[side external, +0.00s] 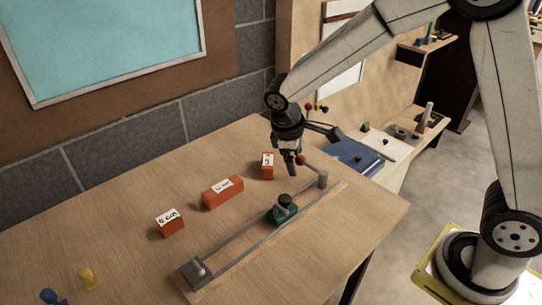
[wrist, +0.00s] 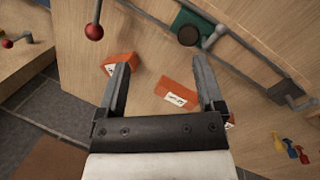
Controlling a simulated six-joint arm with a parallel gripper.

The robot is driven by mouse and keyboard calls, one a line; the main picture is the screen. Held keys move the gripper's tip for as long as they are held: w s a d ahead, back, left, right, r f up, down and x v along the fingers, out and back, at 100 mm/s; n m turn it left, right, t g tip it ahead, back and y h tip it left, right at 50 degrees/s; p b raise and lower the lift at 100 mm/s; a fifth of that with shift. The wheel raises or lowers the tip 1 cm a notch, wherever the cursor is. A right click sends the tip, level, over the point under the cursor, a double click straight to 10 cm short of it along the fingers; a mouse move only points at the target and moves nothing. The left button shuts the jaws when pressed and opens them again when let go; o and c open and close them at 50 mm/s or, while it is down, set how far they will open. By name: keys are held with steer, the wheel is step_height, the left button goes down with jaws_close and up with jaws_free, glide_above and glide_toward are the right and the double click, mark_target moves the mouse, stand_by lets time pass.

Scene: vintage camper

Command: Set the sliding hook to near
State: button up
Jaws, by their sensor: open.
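The slider (side external: 283,210), a green base with a dark round knob, sits on a long grey rail (side external: 240,238) on the wooden table, nearer the rail's right end. In the wrist view the green slider (wrist: 186,22) is at the top, with a small grey hook-like piece beside its knob. My gripper (side external: 291,170) points down above the table, near the rail's right end and apart from the slider. In the wrist view its two fingers (wrist: 161,70) are spread with nothing between them. The near and far marks cannot be made out.
A red ball (side external: 300,160) on a thin rod is close to my gripper. Orange labelled blocks (side external: 222,192) stand left of the rail. Grey end pieces (side external: 197,273) close the rail. Bare table lies right of the rail.

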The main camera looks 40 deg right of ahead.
steer(key=a+r+m+y, duration=0.2)
steer(key=m+y, duration=0.1)
steer(key=m, duration=0.1)
glide_above(285, 198)
steer(key=shift+f, duration=2.8)
steer(key=shift+f, duration=3.9)
steer(key=shift+c, duration=0.2)
jaws_close()
